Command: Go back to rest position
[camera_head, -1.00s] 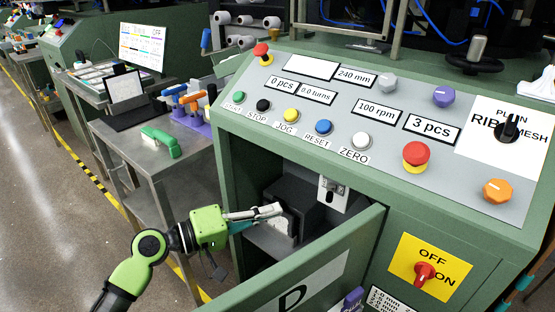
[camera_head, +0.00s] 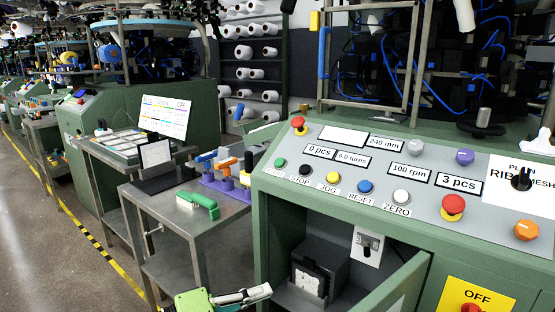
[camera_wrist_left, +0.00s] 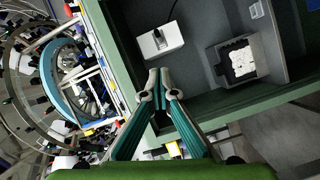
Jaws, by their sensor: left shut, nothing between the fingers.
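My left gripper (camera_head: 266,291) is at the bottom of the head view, in front of the machine's open cabinet. Its fingers are together and empty; they also show closed in the left wrist view (camera_wrist_left: 153,84). A dark box with a white front (camera_head: 310,282) sits in the cabinet, to the right of the fingertips and apart from them; it also shows in the left wrist view (camera_wrist_left: 238,61). A white switch plate (camera_head: 368,246) is on the cabinet's inner wall, also in the wrist view (camera_wrist_left: 160,40). My right gripper is not in view.
The cabinet door (camera_head: 398,285) stands open to the right of my gripper. A steel side table (camera_head: 165,212) with a green tool (camera_head: 198,201) stands to the left. Floor is clear at the far left.

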